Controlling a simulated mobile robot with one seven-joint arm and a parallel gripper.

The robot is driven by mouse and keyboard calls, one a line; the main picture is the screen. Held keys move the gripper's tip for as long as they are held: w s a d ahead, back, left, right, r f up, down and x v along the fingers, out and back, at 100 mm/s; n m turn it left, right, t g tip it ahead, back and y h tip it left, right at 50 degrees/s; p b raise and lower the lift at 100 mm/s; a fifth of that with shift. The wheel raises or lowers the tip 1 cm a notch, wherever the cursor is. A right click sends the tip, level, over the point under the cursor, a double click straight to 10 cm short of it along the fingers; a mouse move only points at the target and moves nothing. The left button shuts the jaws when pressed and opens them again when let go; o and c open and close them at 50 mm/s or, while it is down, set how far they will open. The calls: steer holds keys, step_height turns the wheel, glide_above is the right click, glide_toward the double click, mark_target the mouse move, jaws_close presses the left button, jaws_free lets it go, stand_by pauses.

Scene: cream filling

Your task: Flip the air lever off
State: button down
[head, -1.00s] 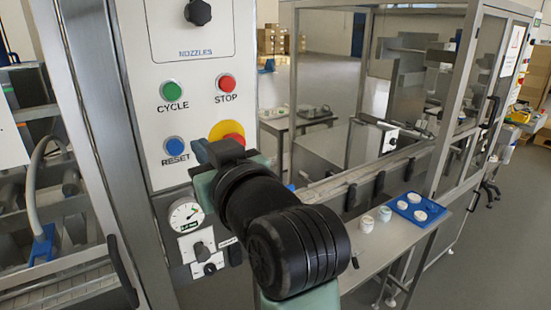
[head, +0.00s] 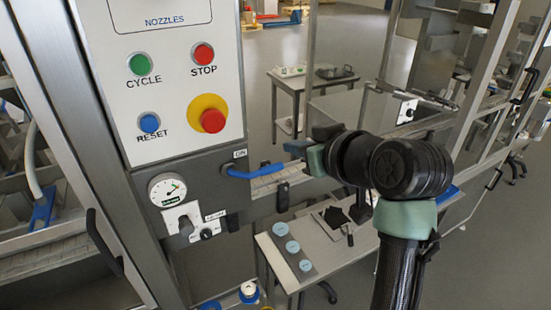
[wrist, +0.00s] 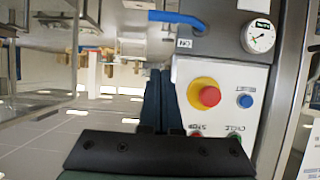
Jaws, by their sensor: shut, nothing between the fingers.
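The air lever is a blue bent handle (head: 255,172) on the right side of the grey panel, under a small ON label (head: 240,154). It points out to the right, roughly level. My gripper (head: 296,148) is shut and empty, just right of and slightly above the lever's free end in the head view. In the wrist view, which is upside down, the blue lever (wrist: 180,19) lies at the top, beyond the shut fingertips (wrist: 157,72). A gap shows between them there.
The panel holds a pressure gauge (head: 167,190), a red stop knob on yellow (head: 213,121), and green, red and blue buttons. A bench with a tray of pale discs (head: 286,245) stands below my arm. A steel-framed machine (head: 480,90) is on the right.

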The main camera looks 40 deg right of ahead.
steer(key=p, duration=0.3)
glide_above(273, 170)
step_height(273, 170, down, 4)
steer(key=shift+s+f+p, duration=0.2)
steer(key=shift+f+p, duration=0.25)
steer(key=shift+f, duration=0.6)
steer(key=shift+s+f+p, duration=0.2)
steer(key=shift+f+p, duration=0.2)
steer(key=shift+f, duration=0.6)
steer(key=shift+f, duration=0.15)
steer(key=shift+f+b, duration=0.15)
steer(key=shift+b, duration=0.2)
